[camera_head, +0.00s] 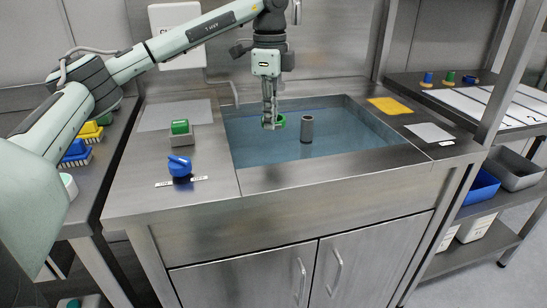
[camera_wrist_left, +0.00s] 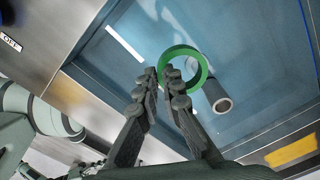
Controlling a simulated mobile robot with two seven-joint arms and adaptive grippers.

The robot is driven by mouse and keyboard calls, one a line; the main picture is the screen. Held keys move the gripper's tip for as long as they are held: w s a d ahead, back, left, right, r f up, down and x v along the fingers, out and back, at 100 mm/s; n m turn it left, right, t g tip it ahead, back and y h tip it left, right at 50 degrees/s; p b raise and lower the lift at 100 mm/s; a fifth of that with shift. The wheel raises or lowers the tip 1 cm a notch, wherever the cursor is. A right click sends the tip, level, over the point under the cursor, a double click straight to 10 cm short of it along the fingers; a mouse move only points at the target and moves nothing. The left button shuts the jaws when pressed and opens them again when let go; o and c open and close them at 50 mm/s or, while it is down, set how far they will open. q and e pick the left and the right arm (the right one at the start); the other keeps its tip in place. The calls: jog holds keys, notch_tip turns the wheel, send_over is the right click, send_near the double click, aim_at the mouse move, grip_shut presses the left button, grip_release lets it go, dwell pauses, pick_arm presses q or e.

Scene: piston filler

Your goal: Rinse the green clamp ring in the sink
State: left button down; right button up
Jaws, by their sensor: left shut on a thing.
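The green clamp ring (camera_head: 280,121) is held at the tips of my left gripper (camera_head: 268,124), over the blue-looking basin of the sink (camera_head: 255,154). In the left wrist view the ring (camera_wrist_left: 204,72) has its near edge between the two fingertips (camera_wrist_left: 160,74), and the gripper is shut on it. A grey hollow cylinder (camera_head: 306,130) stands upright in the basin, just right of the ring; in the wrist view it (camera_wrist_left: 219,99) partly lies behind the ring. I cannot tell whether the ring touches the water. My right gripper is not in view.
Left of the basin are a green block on a grey base (camera_head: 180,127) and a blue knob (camera_head: 180,166) with labels. A yellow cloth (camera_head: 390,106) and a white cloth (camera_head: 429,132) lie on the right rim. A shelf rack (camera_head: 490,120) stands at the right.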

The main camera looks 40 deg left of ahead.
pick_arm(q)
jog(key=shift+r, duration=0.15)
dwell(0.3)
jog(key=shift+r+p, duration=0.95)
jog(key=shift+r, duration=0.95)
jog(key=shift+f, duration=0.15)
